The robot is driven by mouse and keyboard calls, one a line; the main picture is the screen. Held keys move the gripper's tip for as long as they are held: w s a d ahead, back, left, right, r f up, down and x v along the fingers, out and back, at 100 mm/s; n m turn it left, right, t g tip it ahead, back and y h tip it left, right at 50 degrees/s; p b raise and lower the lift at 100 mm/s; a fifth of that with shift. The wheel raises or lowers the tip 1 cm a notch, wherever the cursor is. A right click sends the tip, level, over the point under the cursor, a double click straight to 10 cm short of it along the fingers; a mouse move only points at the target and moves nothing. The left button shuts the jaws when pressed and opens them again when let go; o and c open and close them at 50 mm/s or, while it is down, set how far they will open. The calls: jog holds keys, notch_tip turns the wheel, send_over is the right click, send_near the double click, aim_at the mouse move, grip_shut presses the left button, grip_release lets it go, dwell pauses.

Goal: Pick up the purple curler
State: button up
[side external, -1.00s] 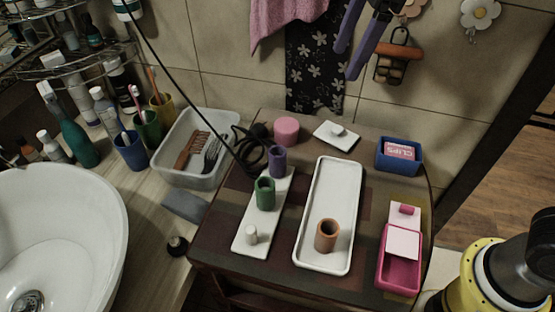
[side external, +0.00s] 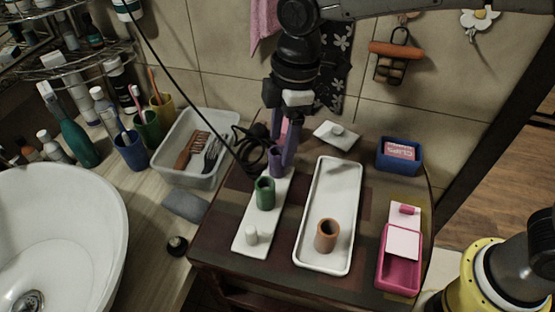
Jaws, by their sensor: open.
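The purple curler (side external: 276,165) stands upright at the far end of a narrow white tray (side external: 246,232). My gripper (side external: 281,156) points down over it. Its two purple fingers are open, with the tips at the curler's upper part, one on either side as far as this view shows. The fingers and the curler are of similar colour, so I cannot tell whether they touch. A green curler (side external: 265,193) stands just in front of the purple one on the same tray.
An orange-brown curler (side external: 327,236) stands in a larger white tray (side external: 311,258) to the right. A black cord (side external: 247,152) coils left of my gripper, and a pink round item (side external: 285,124) is partly hidden behind it. Pink (side external: 399,273) and blue (side external: 400,167) boxes stand right.

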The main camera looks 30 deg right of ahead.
aim_at(277, 160)
jog(key=shift+w+a+f, duration=0.1)
jog(key=shift+a+f, duration=0.15)
jog(key=shift+f, duration=1.1)
jog(key=shift+a+f, duration=0.2)
jog(key=shift+f, duration=1.1)
grip_shut()
